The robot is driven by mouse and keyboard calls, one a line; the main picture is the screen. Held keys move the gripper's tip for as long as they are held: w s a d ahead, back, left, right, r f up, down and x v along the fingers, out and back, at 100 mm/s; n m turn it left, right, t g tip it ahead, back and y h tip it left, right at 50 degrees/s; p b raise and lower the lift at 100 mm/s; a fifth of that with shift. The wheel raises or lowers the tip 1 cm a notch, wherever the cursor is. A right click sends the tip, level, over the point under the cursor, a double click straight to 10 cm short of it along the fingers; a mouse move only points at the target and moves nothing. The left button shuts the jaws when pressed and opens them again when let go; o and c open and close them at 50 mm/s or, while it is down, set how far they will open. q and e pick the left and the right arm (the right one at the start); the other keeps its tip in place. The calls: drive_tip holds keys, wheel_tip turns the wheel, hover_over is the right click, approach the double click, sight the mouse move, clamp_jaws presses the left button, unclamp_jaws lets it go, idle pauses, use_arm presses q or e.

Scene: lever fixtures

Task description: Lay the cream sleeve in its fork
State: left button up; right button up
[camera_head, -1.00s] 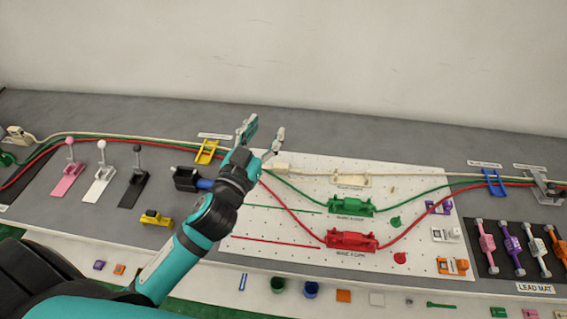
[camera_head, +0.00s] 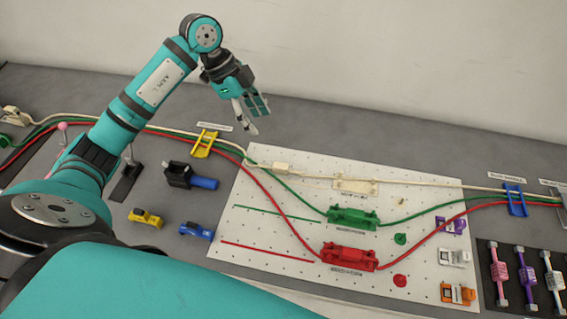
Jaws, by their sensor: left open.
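The cream sleeve (camera_head: 285,168) is a small pale block on the cream cable, near the top left of the white pegboard (camera_head: 300,240). It lies left of the cream fork (camera_head: 355,186), a low pale holder near the board's top middle, and is apart from it. The cream cable runs on past the fork to the right. My left gripper (camera_head: 257,122) is open and empty. In the picture its fingers point down, above and left of the sleeve, not touching it. My right gripper is out of view.
A green holder (camera_head: 352,217) and a red holder (camera_head: 348,256) sit below the cream fork with their cables. Yellow (camera_head: 204,144) and blue (camera_head: 515,199) brackets stand beside the board at left and right. The grey bench behind the board is clear.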

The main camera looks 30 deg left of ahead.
use_arm(q)
drive_tip(key=p, duration=0.2)
hover_over(280, 165)
drive_tip(key=a, duration=0.2)
wheel_tip(280, 165, down, 11)
drive_tip(key=shift+f, duration=0.1)
drive_tip(key=x, duration=0.2)
drive_tip(key=p+x, duration=0.1)
drive_tip(key=x, duration=0.1)
drive_tip(key=shift+s, duration=0.4)
drive_tip(key=shift+w+d+f, duration=0.1)
drive_tip(key=shift+d+f, duration=0.1)
drive_tip(key=shift+f, duration=0.35)
clamp_jaws()
